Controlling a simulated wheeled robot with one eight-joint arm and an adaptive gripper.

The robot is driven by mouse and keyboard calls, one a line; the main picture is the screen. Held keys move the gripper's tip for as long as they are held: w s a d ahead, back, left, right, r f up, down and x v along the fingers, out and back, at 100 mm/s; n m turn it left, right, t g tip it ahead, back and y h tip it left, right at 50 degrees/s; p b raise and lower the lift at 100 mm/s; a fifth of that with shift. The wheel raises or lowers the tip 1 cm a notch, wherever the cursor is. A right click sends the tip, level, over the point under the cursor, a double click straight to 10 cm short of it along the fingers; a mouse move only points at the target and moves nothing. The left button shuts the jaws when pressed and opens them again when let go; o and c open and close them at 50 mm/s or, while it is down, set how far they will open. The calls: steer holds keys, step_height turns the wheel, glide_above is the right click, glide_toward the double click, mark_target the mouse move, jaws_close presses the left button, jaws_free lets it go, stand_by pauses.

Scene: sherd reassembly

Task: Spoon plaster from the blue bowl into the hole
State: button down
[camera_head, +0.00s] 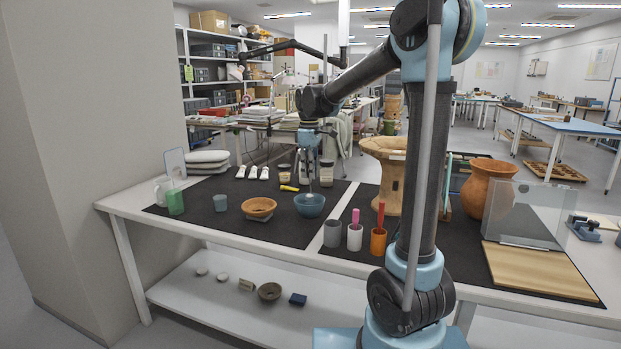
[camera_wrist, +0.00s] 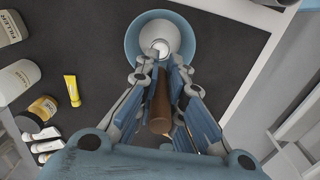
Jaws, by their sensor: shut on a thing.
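The blue bowl (camera_head: 309,205) stands on the dark mat, and its blue rim (camera_wrist: 132,45) shows at the top of the wrist view. My gripper (camera_head: 308,172) is above it, pointing down. In the wrist view my gripper (camera_wrist: 161,75) is shut on the brown handle of a spoon (camera_wrist: 160,105). The spoon's pale head lies over or inside the bowl; I cannot tell whether it carries plaster. A brown bowl (camera_head: 259,207) sits left of the blue bowl. A large tan vessel (camera_head: 388,150) stands to the right. I cannot make out the hole.
A yellow tube (camera_wrist: 72,90) and several white tubes and jars lie behind the blue bowl. Grey, white and orange cups (camera_head: 378,241) stand to its right front. A green cup (camera_head: 175,202) is at the far left. Bare mat lies in front of the bowls.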

steer(key=shift+r, duration=0.65)
steer(key=shift+r, duration=0.1)
steer(key=shift+r, duration=1.65)
